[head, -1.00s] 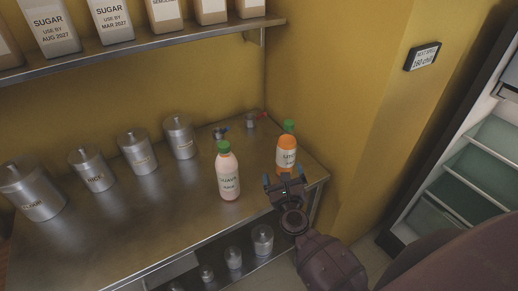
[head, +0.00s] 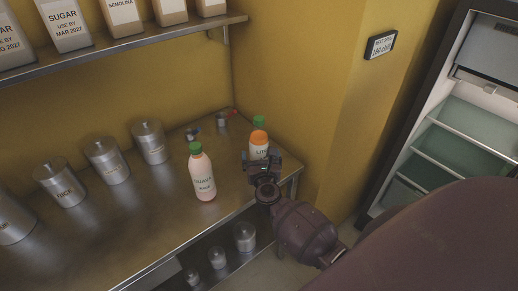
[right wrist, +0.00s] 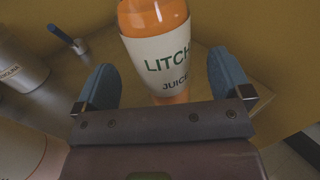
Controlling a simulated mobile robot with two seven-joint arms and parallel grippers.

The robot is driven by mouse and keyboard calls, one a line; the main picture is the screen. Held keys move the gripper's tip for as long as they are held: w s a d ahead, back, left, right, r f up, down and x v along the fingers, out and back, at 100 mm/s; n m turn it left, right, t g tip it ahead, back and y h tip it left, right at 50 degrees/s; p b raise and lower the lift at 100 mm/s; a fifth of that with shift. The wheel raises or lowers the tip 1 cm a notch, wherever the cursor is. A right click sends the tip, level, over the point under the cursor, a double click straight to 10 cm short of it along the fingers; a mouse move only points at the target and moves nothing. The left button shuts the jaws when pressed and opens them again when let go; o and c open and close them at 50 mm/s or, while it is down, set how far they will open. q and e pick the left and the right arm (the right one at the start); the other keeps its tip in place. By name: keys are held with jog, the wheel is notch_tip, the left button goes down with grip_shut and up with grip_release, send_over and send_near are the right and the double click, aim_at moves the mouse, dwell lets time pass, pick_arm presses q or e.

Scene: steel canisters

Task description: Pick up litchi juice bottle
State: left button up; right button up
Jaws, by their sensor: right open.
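The litchi juice bottle (head: 259,150) stands upright near the right end of the steel counter. It has a green cap, orange shoulders and a white label. My right gripper (head: 263,164) is open in front of it and hides its lower part in the head view. In the right wrist view, the bottle (right wrist: 160,55) shows ahead with its label facing me and its top cut off. The open blue fingers (right wrist: 165,85) lie to either side, with gaps between them and the bottle. My left gripper is not in view.
A pink guava juice bottle (head: 202,176) stands left of the litchi bottle on the counter (head: 140,210). Several steel canisters (head: 149,143) line the back left. Small items (head: 222,119) lie in the back corner. A yellow wall (head: 310,100) rises close on the right.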

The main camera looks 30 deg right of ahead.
aim_at(259, 147)
jog(key=x, duration=0.4)
jog(key=shift+w+d, duration=0.1)
jog(key=c, duration=1.2)
jog(key=shift+c, duration=0.7)
jog(key=shift+r, duration=0.15)
